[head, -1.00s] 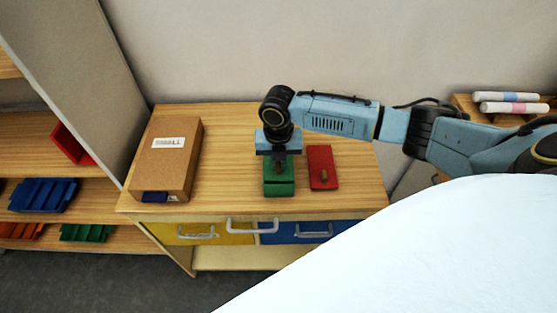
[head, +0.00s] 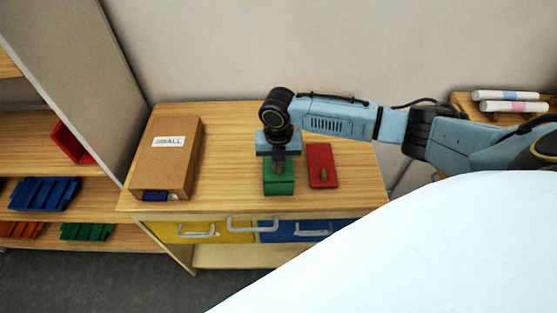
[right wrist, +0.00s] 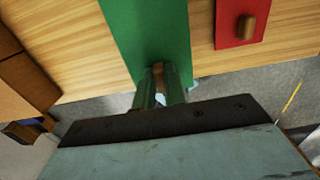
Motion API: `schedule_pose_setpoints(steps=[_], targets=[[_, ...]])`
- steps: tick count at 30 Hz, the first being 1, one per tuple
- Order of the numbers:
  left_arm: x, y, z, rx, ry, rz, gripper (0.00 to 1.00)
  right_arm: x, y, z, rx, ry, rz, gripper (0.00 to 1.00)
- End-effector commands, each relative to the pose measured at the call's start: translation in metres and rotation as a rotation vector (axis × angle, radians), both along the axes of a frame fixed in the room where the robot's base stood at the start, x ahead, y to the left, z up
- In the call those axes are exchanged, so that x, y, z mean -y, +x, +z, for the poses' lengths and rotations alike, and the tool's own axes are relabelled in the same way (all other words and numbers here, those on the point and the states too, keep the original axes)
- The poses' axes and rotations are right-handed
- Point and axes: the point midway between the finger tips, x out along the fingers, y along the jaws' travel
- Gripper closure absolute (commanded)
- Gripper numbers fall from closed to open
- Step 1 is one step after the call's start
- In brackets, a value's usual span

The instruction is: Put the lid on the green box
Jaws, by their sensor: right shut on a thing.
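The green box (head: 279,190) stands on the wooden cabinet top, right of its middle. A flat green lid (right wrist: 150,25) with a small wooden knob (right wrist: 158,72) is over it, lined up with it. My right gripper (head: 279,160) points down from above, shut on the lid's knob at the lid's rear part. In the right wrist view my fingers (right wrist: 160,88) close around the knob. I cannot tell whether the lid rests fully on the box or is held just above it. My left gripper is not in view.
A red piece with a wooden knob (head: 322,165) lies close to the right of the green box. A brown carton (head: 165,165) stands at the left of the cabinet top (head: 232,150). Yellow and blue drawers with handles are below. Shelves with coloured trays stand at the left.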

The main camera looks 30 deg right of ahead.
Motion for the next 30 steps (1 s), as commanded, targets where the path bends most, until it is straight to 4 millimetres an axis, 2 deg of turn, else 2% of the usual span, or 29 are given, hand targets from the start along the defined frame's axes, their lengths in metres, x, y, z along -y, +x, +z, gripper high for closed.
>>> schedule_pose_setpoints(steps=[11,12,17,23,28,30], targets=[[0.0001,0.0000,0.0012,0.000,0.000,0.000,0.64,-0.0001,0.0001,-0.0031,0.000,0.000,0.000,1.00],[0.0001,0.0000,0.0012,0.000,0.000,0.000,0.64,-0.0001,0.0001,-0.0031,0.000,0.000,0.000,0.86],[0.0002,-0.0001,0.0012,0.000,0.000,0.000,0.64,-0.0001,0.0001,-0.0030,0.000,0.000,0.000,0.65],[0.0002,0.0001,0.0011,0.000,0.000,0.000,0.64,-0.0001,0.0000,-0.0030,0.000,0.000,0.000,0.63],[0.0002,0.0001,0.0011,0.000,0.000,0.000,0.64,-0.0001,0.0000,-0.0030,0.000,0.000,0.000,0.42],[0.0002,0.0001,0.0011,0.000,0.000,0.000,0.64,-0.0001,0.0000,-0.0030,0.000,0.000,0.000,0.41]])
